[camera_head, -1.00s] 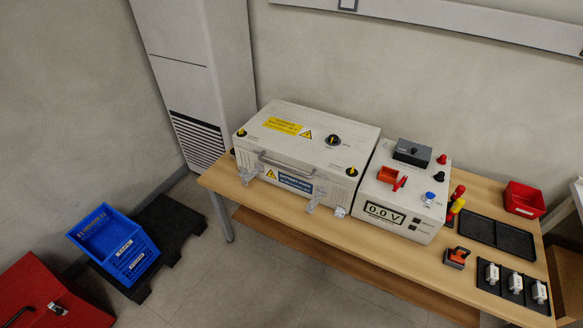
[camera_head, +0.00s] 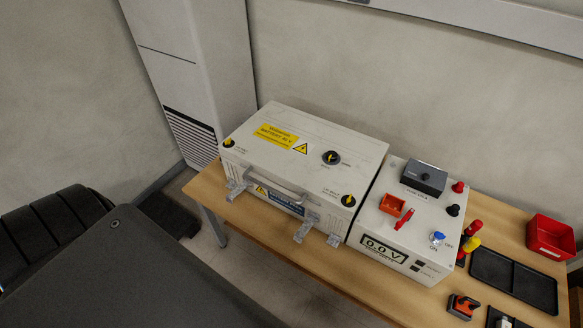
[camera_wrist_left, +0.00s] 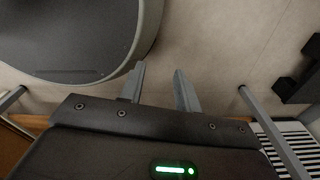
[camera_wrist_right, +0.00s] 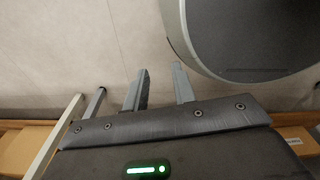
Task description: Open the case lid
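The case is a white box on the wooden table in the head view, with its lid (camera_head: 290,145) shut. The lid carries a yellow label, a warning triangle and several black-and-yellow knobs. A grey handle (camera_head: 263,178) and clear latches (camera_head: 306,228) are on its front; the latches appear to hang down or stick out. My left gripper (camera_wrist_left: 160,85) shows in its wrist view, fingers apart with nothing between them, over the floor. My right gripper (camera_wrist_right: 160,85) is likewise open and empty over the floor. Neither gripper's fingers show in the head view.
A meter box (camera_head: 405,215) reading 0.0 V stands close against the case's right side. A red bin (camera_head: 550,237), a black tray (camera_head: 513,280) and an orange-black item (camera_head: 463,306) lie further right on the table (camera_head: 345,287). A tall white cabinet (camera_head: 185,70) stands behind left.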

